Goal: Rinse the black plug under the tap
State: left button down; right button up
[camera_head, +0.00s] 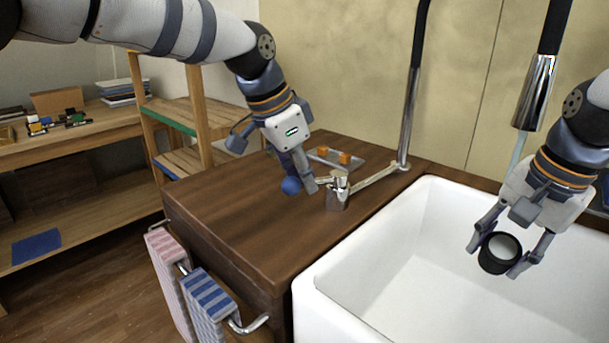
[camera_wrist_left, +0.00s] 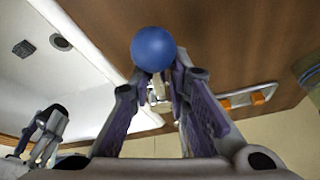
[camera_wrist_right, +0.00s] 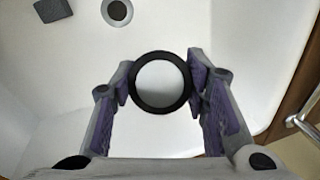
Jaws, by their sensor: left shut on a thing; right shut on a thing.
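The black plug (camera_head: 499,253) is a short black cylinder with a pale round face, also seen in the right wrist view (camera_wrist_right: 162,83). My right gripper (camera_head: 495,260) is shut on its sides and holds it above the white sink (camera_head: 345,268). The tap's chrome spout (camera_head: 534,92) hangs above my right gripper. A thin pale stream (camera_head: 517,152) falls from it and passes behind the gripper; I cannot tell whether it touches the plug. My left gripper (camera_head: 299,183) is shut at the blue ball knob (camera_head: 291,186) of the tap lever, beside the chrome tap base (camera_head: 337,192).
A small tray (camera_head: 325,157) with orange blocks lies on the wooden counter (camera_head: 240,215) behind my left gripper. Striped towels (camera_head: 207,297) hang at the counter's front. In the right wrist view, a drain (camera_wrist_right: 117,11) and a dark square (camera_wrist_right: 53,10) show on the sink floor.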

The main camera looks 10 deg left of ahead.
pick_arm(q)
jog(key=shift+w+a+m+g+h, duration=0.3)
jog(key=shift+w+a+m, duration=0.4)
jog(key=shift+m, duration=0.4)
jog(key=shift+d, duration=0.1)
jog(key=c, duration=1.6)
grip_release()
jog(key=shift+c, duration=0.2)
pick_arm(e)
jog(key=shift+w+a, duration=0.1)
pick_arm(q)
jog(key=v, duration=1.2)
jog(key=shift+w, duration=0.1)
